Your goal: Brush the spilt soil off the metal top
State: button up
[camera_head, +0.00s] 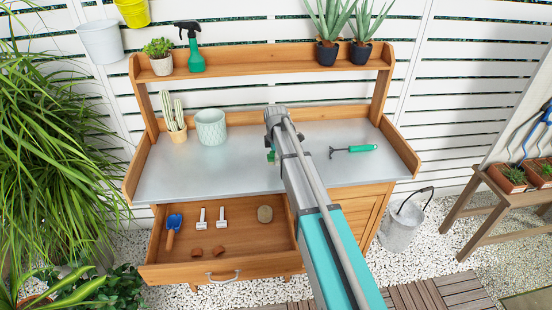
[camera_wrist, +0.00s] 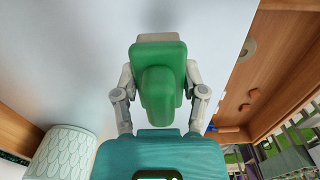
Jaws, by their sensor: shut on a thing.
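The metal top (camera_head: 240,172) of the wooden potting bench is grey and looks bare where I see it; no spilt soil shows in either view, and my arm covers part of the top. My gripper (camera_wrist: 160,90) is shut on a green tool, which looks like a hand brush (camera_wrist: 158,52), with a pale part at its far end. In the wrist view the tool is over the metal top (camera_wrist: 70,60); whether it touches is unclear. In the head view my arm mostly hides the gripper; a bit of green shows beside it.
A pale patterned pot (camera_head: 211,127) and a potted cactus (camera_head: 174,118) stand on the top's left. A green-handled hand fork (camera_head: 354,149) lies on the right. A shelf (camera_head: 265,60) runs above.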

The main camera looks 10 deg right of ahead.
jog(key=shift+r+p, duration=0.65)
jog(key=shift+r, duration=0.2)
jog(key=shift+r+p, duration=1.5)
jog(key=shift+r, duration=0.05)
